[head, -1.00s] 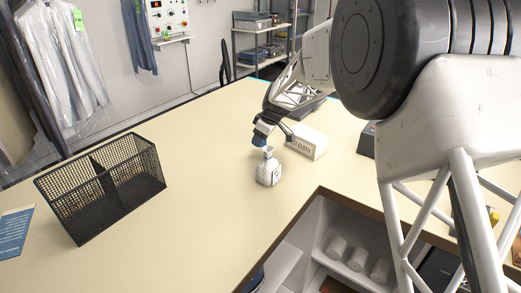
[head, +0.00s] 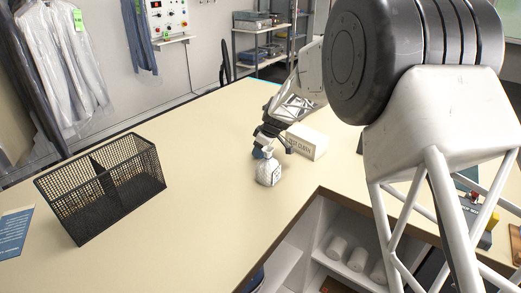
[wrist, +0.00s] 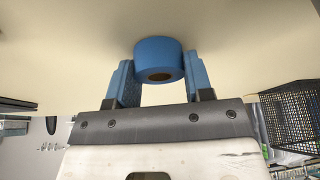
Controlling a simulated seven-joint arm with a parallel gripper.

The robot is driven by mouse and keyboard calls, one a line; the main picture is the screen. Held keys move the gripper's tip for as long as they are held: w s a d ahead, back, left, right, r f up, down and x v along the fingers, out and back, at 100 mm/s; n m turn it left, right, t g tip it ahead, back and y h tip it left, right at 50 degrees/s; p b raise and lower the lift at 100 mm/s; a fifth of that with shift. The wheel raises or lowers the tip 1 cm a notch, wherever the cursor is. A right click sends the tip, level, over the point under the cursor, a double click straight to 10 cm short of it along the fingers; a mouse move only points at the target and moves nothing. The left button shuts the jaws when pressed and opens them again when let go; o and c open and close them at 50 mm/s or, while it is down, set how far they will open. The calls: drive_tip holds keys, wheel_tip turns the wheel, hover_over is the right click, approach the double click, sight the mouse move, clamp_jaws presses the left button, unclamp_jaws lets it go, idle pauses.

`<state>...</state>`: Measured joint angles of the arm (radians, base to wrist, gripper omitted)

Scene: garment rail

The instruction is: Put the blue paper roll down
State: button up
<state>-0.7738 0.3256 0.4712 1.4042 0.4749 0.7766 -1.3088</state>
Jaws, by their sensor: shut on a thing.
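The blue paper roll (wrist: 159,57) is between the blue fingers of my gripper (wrist: 160,66) in the wrist view, with its brown core opening showing. My gripper is shut on it. The roll is mostly hidden there by the fingers and the container. I cannot tell whether the roll touches the tabletop (head: 200,185).
A white lettered box (head: 307,142) stands right of my gripper. The tabletop between basket and container is clear. Shelves with white rolls (head: 337,247) are below the front edge.

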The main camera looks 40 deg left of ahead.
drive_tip(key=shift+f, duration=0.1)
drive_tip(key=o, duration=1)
drive_tip(key=shift+v, duration=6.1)
